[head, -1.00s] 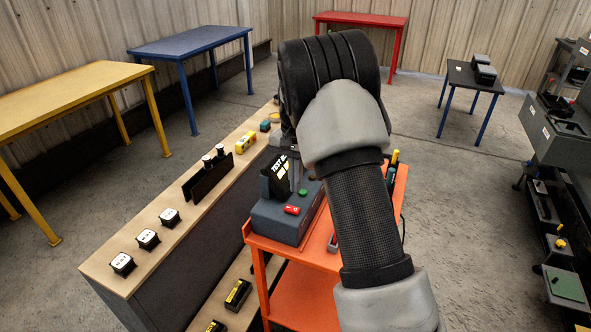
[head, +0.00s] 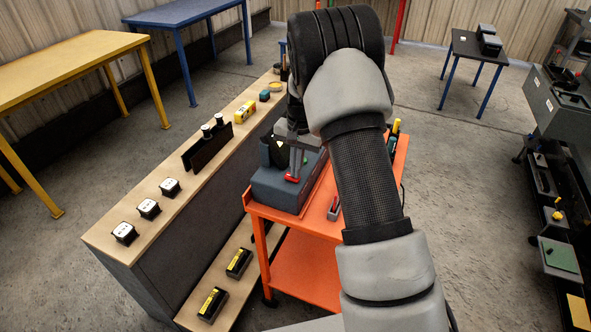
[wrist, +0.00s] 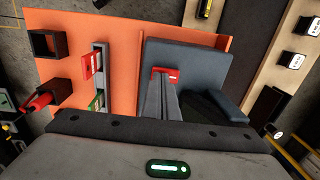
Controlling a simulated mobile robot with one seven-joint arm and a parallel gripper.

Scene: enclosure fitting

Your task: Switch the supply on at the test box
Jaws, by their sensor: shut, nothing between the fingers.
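The test box (head: 275,193) is a blue-grey block on the orange cart; it also shows in the wrist view (wrist: 200,60). A red switch (head: 291,179) sits on its top, also in the wrist view (wrist: 164,72). My gripper (head: 295,172) is shut and empty, pointing down with its fingertips right at the red switch. In the wrist view the fingertips (wrist: 161,82) cover part of the switch; I cannot tell whether they press it or which way it is set. The green button on the box is hidden behind my gripper.
The orange cart top (wrist: 130,40) also carries a grey holder (wrist: 100,75) with red and green pieces and black holders (wrist: 45,43). A wooden bench (head: 150,235) with sockets (head: 149,208) stands to the left. A black table (head: 470,45) stands at the back right.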

